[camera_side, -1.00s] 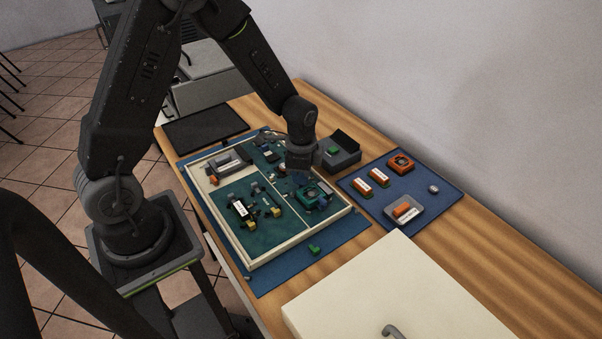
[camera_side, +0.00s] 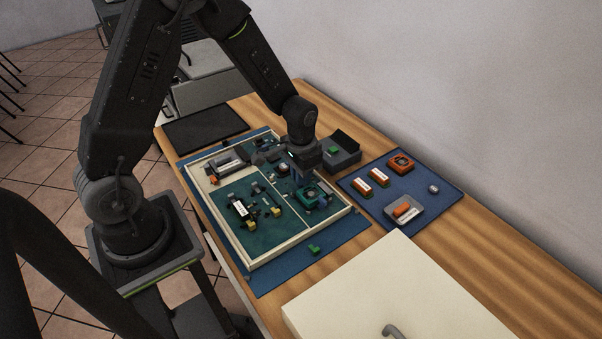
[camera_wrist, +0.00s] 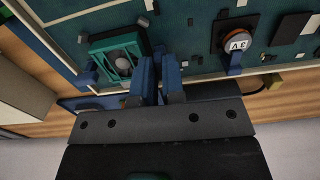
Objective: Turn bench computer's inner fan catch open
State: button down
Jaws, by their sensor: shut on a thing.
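The bench computer is a cream-framed tray (camera_side: 256,262) with dark green boards. Its green fan (camera_side: 311,193) sits in the right part of the tray, and it also shows in the wrist view (camera_wrist: 120,62). My gripper (camera_wrist: 158,64) is beside the fan, its two blue fingers pointing at the board. The fingers are close together and shut on the small dark inner fan catch (camera_wrist: 158,49) at the fan's edge. The fingers hide most of this catch, so its turn angle cannot be told. In the side view my gripper is low over the fan's far side.
A round 3V cell (camera_wrist: 236,41) and small board parts lie right of the fingers in the wrist view. In the side view, a blue mat (camera_side: 373,203) holds an orange fan (camera_side: 401,162), orange modules and a grey tray (camera_side: 390,216). A green clip (camera_side: 314,249) lies near the front.

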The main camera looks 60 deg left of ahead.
jog(key=shift+n, duration=0.3)
jog(key=c, duration=1.2)
grip_release()
notch_tip(320, 180, up, 14)
jog(key=shift+f, duration=0.1)
jog(key=s+d+r+t, duration=0.1)
jog(key=s+r+t, duration=0.1)
jog(key=s, duration=0.3)
jog(key=s+d+r+t, duration=0.1)
jog(key=s+d+r, duration=0.1)
jog(key=s+r, duration=0.3)
jog(key=s+d+r+t, duration=0.1)
jog(key=s+r+t, duration=0.1)
jog(key=s+r, duration=0.2)
jog(key=shift+s+d+r+t, duration=0.1)
jog(key=shift+s+d+t, duration=0.05)
jog(key=shift+s, duration=0.6)
jog(key=shift+s+d+r+t, duration=0.1)
jog(key=shift+s+d+t, duration=0.05)
jog(key=shift+s, duration=0.55)
